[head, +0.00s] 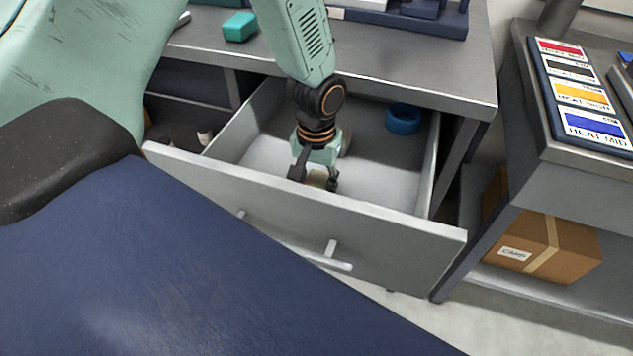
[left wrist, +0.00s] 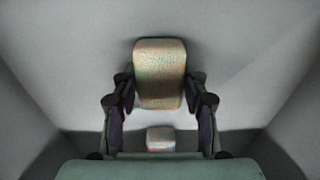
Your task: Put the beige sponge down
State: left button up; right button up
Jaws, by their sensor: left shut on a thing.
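The beige sponge (left wrist: 160,75) is between the two fingers of my left gripper in the left wrist view. In the head view my left gripper (head: 315,180) reaches down into the open grey drawer (head: 400,205), behind its front panel. Only a small part of the sponge (head: 318,179) shows there, between the fingers. The gripper is shut on it. I cannot tell whether the sponge touches the drawer floor. My right gripper is not in view.
A blue ring-shaped thing (head: 403,119) lies at the drawer's back right. A small pale block (left wrist: 161,139) shows below the sponge in the wrist view. A teal block (head: 240,27) lies on the grey desk (head: 400,68). The drawer's right part has bare floor.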

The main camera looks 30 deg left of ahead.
aim_at(318, 181)
pick_arm(q)
jog(key=shift+f, duration=0.1)
jog(key=o, duration=0.5)
jog(key=shift+d, duration=0.1)
jog(key=o, duration=0.4)
jog(key=shift+w, duration=0.1)
jog(key=shift+o, duration=0.2)
jog(key=shift+r, duration=0.2)
notch_tip(318, 181, up, 12)
jog(key=p, duration=0.4)
